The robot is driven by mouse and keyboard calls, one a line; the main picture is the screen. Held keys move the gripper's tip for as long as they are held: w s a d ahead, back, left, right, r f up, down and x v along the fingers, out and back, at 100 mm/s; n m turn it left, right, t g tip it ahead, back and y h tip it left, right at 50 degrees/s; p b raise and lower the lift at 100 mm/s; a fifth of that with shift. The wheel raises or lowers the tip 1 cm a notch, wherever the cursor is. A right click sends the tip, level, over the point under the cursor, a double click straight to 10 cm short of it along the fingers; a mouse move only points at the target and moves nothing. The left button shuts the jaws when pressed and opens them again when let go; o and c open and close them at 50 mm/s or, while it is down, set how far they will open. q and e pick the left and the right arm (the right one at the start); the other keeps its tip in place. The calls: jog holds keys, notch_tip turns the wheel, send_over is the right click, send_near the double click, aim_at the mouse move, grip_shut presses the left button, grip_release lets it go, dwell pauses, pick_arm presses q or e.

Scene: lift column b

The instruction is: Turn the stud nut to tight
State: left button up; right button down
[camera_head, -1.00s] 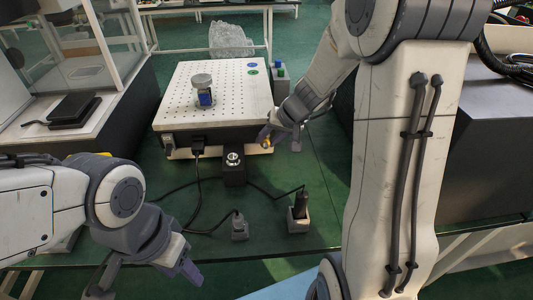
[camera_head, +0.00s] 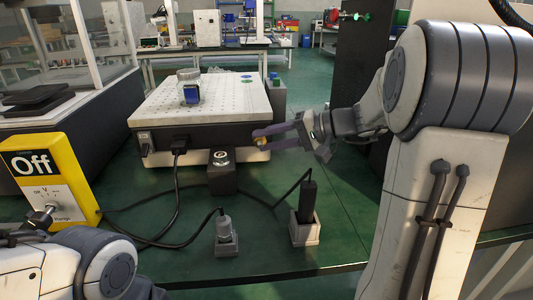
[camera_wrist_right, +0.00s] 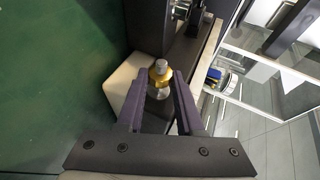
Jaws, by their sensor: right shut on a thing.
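The stud nut (camera_wrist_right: 158,73) is a small brass-coloured piece on a silver stud in the right wrist view. In the head view the brass nut (camera_head: 262,141) sits at the right end of the front of a perforated bench unit (camera_head: 217,100). My right gripper (camera_head: 264,137) comes in from the right, its purple fingers on either side of the nut. In the right wrist view the gripper (camera_wrist_right: 160,76) has one finger left and one right of the nut and is shut on it. My left arm shows at the bottom left; its gripper is out of view.
A yellow box (camera_head: 75,160) with an "Off" display stands at the left. A black block (camera_head: 221,178) with a round metal top stands in front of the unit. Cables and two small grey holders (camera_head: 226,236) (camera_head: 305,232) occupy the green tabletop. The green surface right of them is clear.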

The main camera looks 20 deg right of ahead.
jog(key=shift+f+t+y+b, duration=0.15)
jog(key=shift+t+y+b, duration=0.25)
jog(key=shift+b, duration=0.25)
jog(key=c, duration=0.5)
grip_release()
jog(key=shift+c, duration=0.2)
